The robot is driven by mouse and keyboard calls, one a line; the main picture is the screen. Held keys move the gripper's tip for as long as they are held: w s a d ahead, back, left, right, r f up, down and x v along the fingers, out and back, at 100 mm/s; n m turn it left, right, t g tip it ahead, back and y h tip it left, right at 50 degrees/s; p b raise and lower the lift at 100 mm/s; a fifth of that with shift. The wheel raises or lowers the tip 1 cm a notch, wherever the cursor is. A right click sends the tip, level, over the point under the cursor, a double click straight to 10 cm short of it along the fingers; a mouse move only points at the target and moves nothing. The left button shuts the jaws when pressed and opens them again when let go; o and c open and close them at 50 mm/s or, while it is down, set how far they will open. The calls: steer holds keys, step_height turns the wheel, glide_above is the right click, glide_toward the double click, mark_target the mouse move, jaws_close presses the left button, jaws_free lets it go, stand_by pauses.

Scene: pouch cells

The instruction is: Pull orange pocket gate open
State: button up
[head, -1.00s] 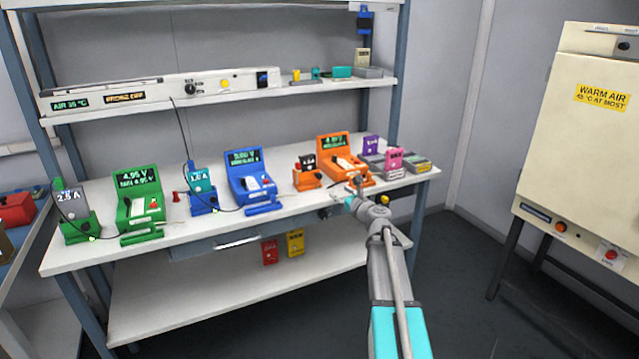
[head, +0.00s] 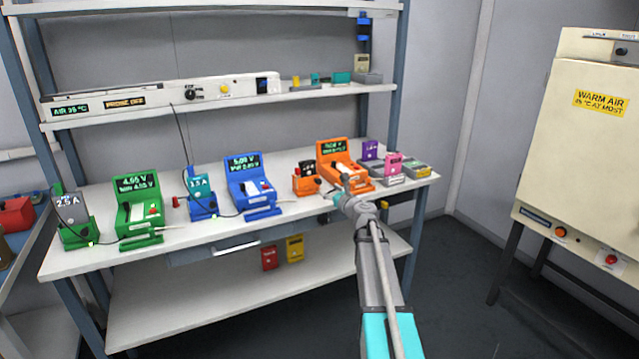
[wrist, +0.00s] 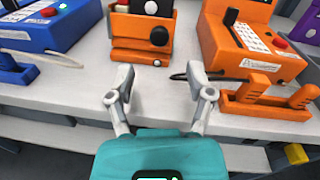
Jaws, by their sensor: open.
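The orange pocket unit (head: 341,171) stands near the right end of the bench, its tilted display facing forward. My gripper (wrist: 160,75) is open and empty over the bench's front edge, left of this gate and in front of the small orange box (wrist: 142,38). In the head view my gripper (head: 342,190) partly hides the orange unit's front.
A blue unit (head: 253,186) and a green unit (head: 138,209) stand to the left on the white bench (head: 285,215). Purple (head: 370,150) and pink (head: 393,163) blocks stand to the right.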

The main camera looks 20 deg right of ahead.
mark_target(320, 183)
steer(key=w, duration=0.5)
steer(key=w+a, duration=0.1)
steer(key=w, duration=0.1)
steer(key=shift+w, duration=0.35)
steer(key=shift+c, duration=0.2)
jaws_close()
steer(key=shift+d, duration=0.15)
steer(key=shift+s, duration=0.1)
